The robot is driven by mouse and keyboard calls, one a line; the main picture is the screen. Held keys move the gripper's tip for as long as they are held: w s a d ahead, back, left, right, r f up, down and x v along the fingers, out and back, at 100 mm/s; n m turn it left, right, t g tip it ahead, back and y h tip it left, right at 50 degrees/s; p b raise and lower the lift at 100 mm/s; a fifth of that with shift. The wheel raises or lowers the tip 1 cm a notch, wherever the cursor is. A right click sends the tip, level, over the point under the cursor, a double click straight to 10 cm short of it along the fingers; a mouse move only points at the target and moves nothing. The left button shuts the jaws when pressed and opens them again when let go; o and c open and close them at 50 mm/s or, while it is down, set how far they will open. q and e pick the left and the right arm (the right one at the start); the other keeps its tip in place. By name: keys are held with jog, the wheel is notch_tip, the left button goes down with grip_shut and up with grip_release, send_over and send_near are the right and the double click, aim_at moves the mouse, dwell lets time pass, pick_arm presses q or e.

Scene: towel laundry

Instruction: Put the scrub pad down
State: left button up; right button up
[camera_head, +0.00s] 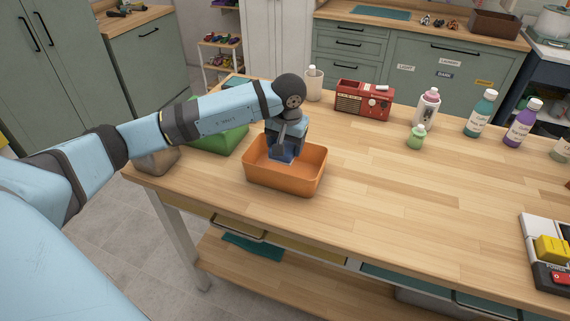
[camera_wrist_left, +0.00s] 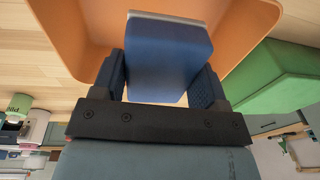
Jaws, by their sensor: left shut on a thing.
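The blue scrub pad (camera_wrist_left: 166,55) is between the two fingers of my left gripper (camera_wrist_left: 160,78) in the left wrist view. In the head view, my left gripper (camera_head: 284,142) points down into the orange tub (camera_head: 280,178), with the blue pad (camera_head: 283,155) below it, inside the tub's rim. The tub also shows in the left wrist view (camera_wrist_left: 245,28). The gripper hides part of the pad. I cannot tell whether the pad touches the tub's floor. My right gripper is not in view.
A green bin (camera_head: 222,139) and a brown container (camera_head: 156,158) stand left of the tub. A red radio (camera_head: 362,102) and several bottles, such as a teal one (camera_head: 480,114), stand towards the back. The wooden table (camera_head: 400,190) is clear to the tub's right.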

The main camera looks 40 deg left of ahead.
pick_arm(q)
notch_tip(320, 180, down, 7)
jog(key=shift+f, duration=0.3)
jog(key=shift+f, duration=0.1)
jog(key=o, duration=0.6)
jog(key=shift+f, duration=0.15)
jog(key=shift+c, duration=0.2)
jog(key=o, duration=0.4)
jog(key=shift+o, duration=0.2)
